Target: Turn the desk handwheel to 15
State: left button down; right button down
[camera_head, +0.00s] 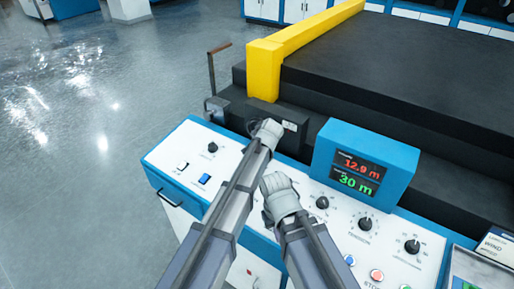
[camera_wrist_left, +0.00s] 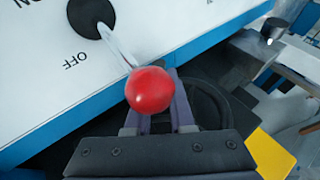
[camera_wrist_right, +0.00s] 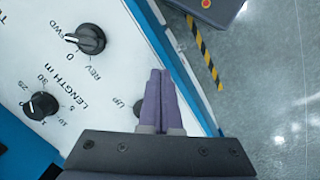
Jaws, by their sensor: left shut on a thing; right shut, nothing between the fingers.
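My left gripper (camera_head: 268,128) reaches to the back edge of the white-topped desk (camera_head: 228,150). In the left wrist view it is shut on a red ball knob (camera_wrist_left: 150,90) at the end of a metal lever. The lever comes from a black pivot (camera_wrist_left: 88,18) by the word OFF. My right gripper (camera_head: 276,183) is shut and empty over the desk; its fingers also show in the right wrist view (camera_wrist_right: 159,90). I cannot make out a handwheel marked to 15. The display box (camera_head: 366,155) reads 12.9 m in red and 30 m in green.
A black LENGTH m dial (camera_wrist_right: 40,105) and a FWD/REV switch (camera_wrist_right: 88,39) are on the panel. Tension knob (camera_head: 365,222) and push buttons lie to the right. A yellow bar (camera_head: 300,40) and dark machine bed (camera_head: 400,70) stand behind. Grey floor at left is open.

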pick_arm(q)
jog(key=c, duration=0.8)
grip_release()
